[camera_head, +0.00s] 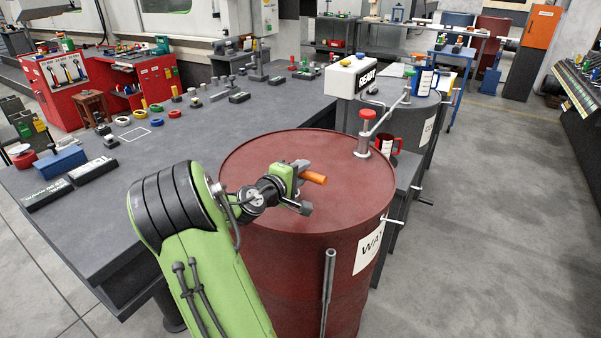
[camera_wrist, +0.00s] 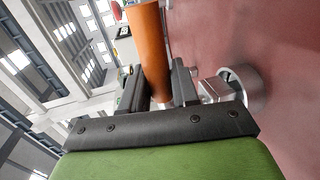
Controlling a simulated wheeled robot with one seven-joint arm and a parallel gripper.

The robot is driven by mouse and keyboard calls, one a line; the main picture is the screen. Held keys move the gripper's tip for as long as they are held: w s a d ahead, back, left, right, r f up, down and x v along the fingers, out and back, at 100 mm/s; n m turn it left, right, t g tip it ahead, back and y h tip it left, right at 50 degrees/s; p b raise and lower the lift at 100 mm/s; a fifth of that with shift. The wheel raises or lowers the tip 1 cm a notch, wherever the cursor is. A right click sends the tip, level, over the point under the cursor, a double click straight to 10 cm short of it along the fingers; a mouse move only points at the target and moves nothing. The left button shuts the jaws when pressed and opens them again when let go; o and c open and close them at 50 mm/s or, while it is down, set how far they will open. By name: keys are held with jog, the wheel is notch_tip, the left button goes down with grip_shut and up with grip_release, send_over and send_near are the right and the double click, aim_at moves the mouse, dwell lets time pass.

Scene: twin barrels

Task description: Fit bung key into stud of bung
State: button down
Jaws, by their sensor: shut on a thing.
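The bung key shows as an orange handle (camera_head: 314,179) above the red barrel's (camera_head: 340,158) lid. The handle also shows in the wrist view (camera_wrist: 148,48). My gripper (camera_head: 298,175) is shut on this handle; in the wrist view its dark fingers (camera_wrist: 160,88) stand on both sides of it. Right of the fingers, a round silver fitting (camera_wrist: 243,88) sits against the red surface, with a square metal piece (camera_wrist: 214,89) at its left. I cannot tell whether this piece is the stud or part of the key, or whether they touch. The bung is not clear in the head view.
A metal post with a red knob (camera_head: 367,114) stands at the barrel lid's back edge. A grey barrel (camera_head: 411,118) with a blue mug (camera_head: 423,83) stands behind. A dark workbench (camera_head: 185,165) with small parts is on the left. Open floor (camera_head: 500,200) lies right.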

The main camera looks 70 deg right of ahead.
jog(key=shift+f+b, duration=0.85)
jog(key=shift+f, duration=0.15)
jog(key=c, duration=0.8)
grip_release()
jog(key=shift+a, duration=0.1)
jog(key=p+v, duration=0.2)
jog(key=v, duration=1.3)
jog(key=shift+a+r, duration=0.15)
jog(key=shift+a, duration=0.15)
